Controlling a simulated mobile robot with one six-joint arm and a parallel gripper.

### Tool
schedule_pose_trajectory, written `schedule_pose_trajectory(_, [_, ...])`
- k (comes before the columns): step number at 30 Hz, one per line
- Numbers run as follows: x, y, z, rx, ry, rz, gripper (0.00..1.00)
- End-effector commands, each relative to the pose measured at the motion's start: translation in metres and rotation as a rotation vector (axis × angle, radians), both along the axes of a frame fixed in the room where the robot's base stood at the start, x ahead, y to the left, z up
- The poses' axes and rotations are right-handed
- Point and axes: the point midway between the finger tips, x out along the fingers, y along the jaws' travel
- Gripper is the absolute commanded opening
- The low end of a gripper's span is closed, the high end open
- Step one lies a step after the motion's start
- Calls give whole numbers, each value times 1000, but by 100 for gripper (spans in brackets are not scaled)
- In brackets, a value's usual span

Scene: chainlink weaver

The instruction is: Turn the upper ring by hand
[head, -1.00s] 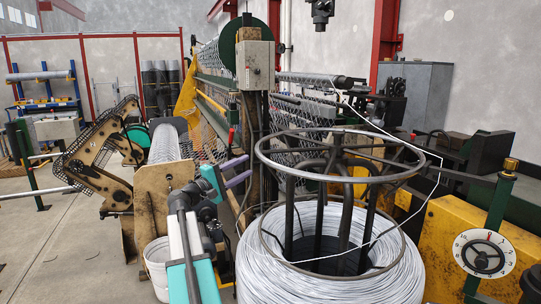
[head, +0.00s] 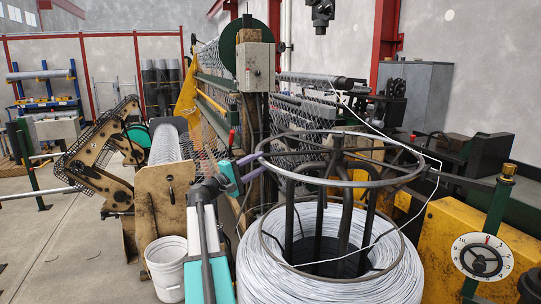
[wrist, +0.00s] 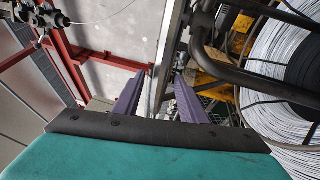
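The upper ring (head: 300,179) is a grey, spoked metal ring lying level above a big coil of pale wire (head: 262,270). Dark bent posts rise through the coil beneath it. My gripper (head: 257,156), with purple fingers and a teal body, is at the ring's left edge in the head view. In the wrist view the two fingers (wrist: 158,95) stand apart with a gap between them. A dark tube (wrist: 262,83) passes to the right of the fingers there.
A white bucket (head: 167,270) stands on the floor left of my arm. A round dial (head: 482,258) on a green post is at the right. Pale wire runs from the machine past the ring's right side. Chainlink mesh and the wooden stand (head: 160,190) are close by on the left.

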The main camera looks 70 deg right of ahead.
Motion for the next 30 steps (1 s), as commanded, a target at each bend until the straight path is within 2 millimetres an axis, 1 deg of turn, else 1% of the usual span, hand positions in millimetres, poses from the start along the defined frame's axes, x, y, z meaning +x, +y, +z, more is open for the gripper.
schedule_pose_trajectory(1, [-3, -8, 4, 0, 1, -1, 38])
schedule_pose_trajectory(9, [-21, -41, 10, 1, 1, -2, 38])
schedule_pose_trajectory(15, [-30, -56, 13, 0, 0, -1, 38])
schedule_pose_trajectory(19, [-33, -61, 13, 0, 0, -1, 38])
schedule_pose_trajectory(28, [-33, -61, 12, 0, 0, 0, 38])
schedule_pose_trajectory(30, [-33, -61, 12, 0, 0, 0, 26])
